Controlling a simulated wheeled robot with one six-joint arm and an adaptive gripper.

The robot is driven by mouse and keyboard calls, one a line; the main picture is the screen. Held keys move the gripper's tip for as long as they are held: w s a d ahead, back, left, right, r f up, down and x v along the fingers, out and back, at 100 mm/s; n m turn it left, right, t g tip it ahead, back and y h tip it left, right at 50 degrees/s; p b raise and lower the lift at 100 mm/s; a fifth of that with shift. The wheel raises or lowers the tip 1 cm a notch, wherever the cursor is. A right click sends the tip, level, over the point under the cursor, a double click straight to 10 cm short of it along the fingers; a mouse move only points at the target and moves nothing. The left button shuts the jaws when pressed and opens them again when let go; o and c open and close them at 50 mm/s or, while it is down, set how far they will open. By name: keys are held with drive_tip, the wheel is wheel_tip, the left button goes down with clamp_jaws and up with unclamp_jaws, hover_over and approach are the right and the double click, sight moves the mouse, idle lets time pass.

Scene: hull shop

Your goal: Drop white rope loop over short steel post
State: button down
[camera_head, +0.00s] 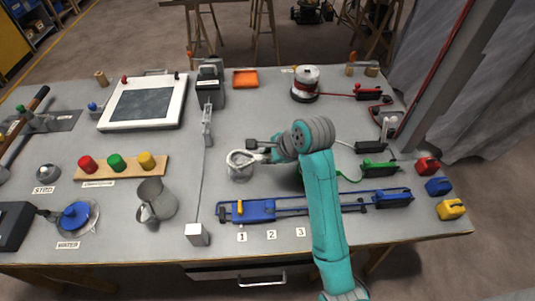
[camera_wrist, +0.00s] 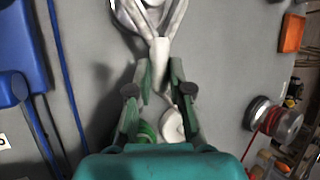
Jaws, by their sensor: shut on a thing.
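The white rope loop (camera_head: 240,157) has a thick tail, and my gripper (camera_head: 268,156) is shut on it. In the wrist view my gripper (camera_wrist: 160,75) pinches the white tail (camera_wrist: 160,50), with the loop (camera_wrist: 176,18) spreading out beyond the fingertips at the top edge. A short grey steel post (camera_head: 240,174) shows directly under the loop in the head view. Shiny metal (camera_wrist: 127,14) shows by the loop's left strand in the wrist view. I cannot tell whether the loop is around the post or just above it.
A blue slide rail (camera_head: 280,208) runs in front, with a grey jug (camera_head: 156,200) to the left. A red and white spool (camera_head: 305,84) stands behind. The table between post and spool is mostly clear.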

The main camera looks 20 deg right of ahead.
drive_tip(key=shift+f, duration=1.9)
idle(1.1)
drive_tip(key=c, duration=0.6)
unclamp_jaws()
idle(0.3)
drive_tip(key=shift+r, duration=4)
